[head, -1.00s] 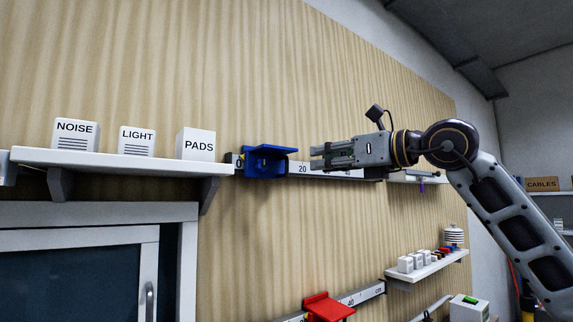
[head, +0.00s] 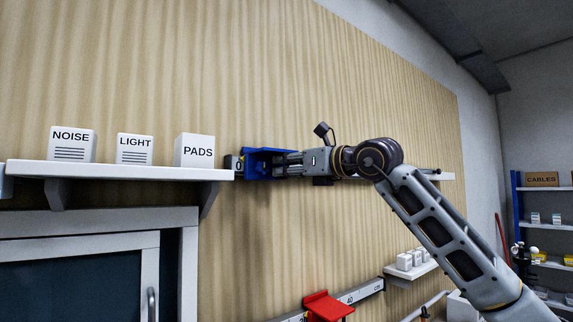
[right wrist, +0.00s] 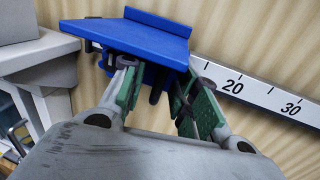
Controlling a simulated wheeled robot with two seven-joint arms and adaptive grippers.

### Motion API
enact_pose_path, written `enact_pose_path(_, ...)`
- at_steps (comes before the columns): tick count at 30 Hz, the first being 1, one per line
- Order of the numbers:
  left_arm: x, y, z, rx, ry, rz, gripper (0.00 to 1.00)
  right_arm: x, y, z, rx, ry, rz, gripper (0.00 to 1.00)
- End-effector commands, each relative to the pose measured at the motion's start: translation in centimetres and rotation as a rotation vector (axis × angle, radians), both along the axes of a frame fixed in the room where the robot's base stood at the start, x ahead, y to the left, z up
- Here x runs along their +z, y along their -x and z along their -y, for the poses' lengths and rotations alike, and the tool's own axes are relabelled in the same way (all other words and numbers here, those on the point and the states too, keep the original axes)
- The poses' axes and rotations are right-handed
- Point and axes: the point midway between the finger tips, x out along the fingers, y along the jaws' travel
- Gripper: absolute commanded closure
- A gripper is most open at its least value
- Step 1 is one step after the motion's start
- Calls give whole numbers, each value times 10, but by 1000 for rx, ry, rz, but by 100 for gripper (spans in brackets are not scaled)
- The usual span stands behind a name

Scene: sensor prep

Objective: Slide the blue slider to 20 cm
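The blue slider (head: 262,160) sits on the upper wall rail, close to the rail's left end by the 0 mark. It also shows in the right wrist view (right wrist: 150,38), with its flat plate on top and a lower part beneath. The white scale (right wrist: 258,88) with marks 20 and 30 runs to the right of the slider. My right gripper (head: 281,164) is at the slider, pointing left along the rail. In the right wrist view its green-padded fingers (right wrist: 160,92) are apart, with their tips under the plate beside the slider's lower part. Contact is unclear. My left gripper is out of view.
A white shelf (head: 120,172) with boxes marked NOISE, LIGHT and PADS ends just left of the rail. A red slider (head: 327,306) sits on a lower rail (head: 362,292). A small shelf (head: 412,271) with white blocks is at right. The wall above the rail is clear.

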Motion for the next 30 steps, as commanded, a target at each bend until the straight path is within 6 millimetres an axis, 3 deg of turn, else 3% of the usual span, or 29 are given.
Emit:
enact_pose_path(12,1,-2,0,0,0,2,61,-1,-3,-4,0,0,0,70)
enact_pose_path(19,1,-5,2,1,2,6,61,0,-3,-4,0,0,0,99)
enact_pose_path(30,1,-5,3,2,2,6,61,-1,-3,-4,2,1,-1,100)
